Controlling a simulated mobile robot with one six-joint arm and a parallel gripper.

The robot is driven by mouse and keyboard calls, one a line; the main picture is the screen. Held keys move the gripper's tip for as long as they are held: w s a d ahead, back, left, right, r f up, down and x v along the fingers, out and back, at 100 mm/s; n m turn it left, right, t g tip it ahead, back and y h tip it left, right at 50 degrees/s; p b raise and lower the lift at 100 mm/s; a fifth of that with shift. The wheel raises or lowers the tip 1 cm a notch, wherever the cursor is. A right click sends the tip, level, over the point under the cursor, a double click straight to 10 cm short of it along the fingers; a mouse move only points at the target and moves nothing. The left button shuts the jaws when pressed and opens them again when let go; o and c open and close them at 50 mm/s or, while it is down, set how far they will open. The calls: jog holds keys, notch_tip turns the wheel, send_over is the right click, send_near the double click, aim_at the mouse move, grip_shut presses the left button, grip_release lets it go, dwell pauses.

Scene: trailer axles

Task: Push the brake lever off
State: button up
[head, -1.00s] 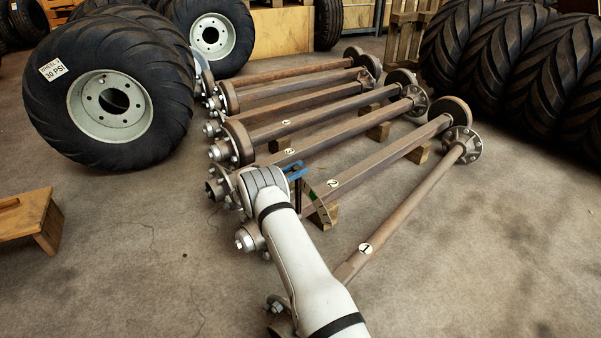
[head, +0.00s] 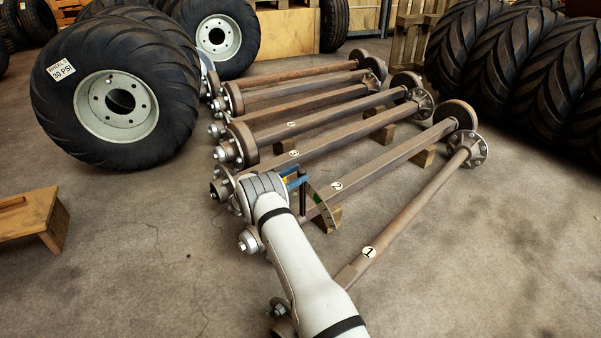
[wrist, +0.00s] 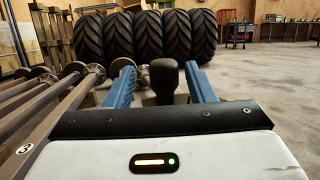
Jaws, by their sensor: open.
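My gripper (head: 297,180) is open at the lever's top; the fingers also show in the wrist view (wrist: 163,88). My wrist and forearm hide the lever's base and part of the axle's hub end.
The axle marked 1 (head: 400,216) lies to the right of my arm, the axle marked 2 (head: 385,160) just behind it. More axles lie farther back on wooden blocks. A large wheel (head: 105,95) stands at left, beside a wooden stand (head: 30,220). Tyres (head: 510,60) line the back right.

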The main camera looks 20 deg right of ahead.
jog(key=p+v, duration=0.1)
jog(key=v, duration=0.5)
dwell(0.3)
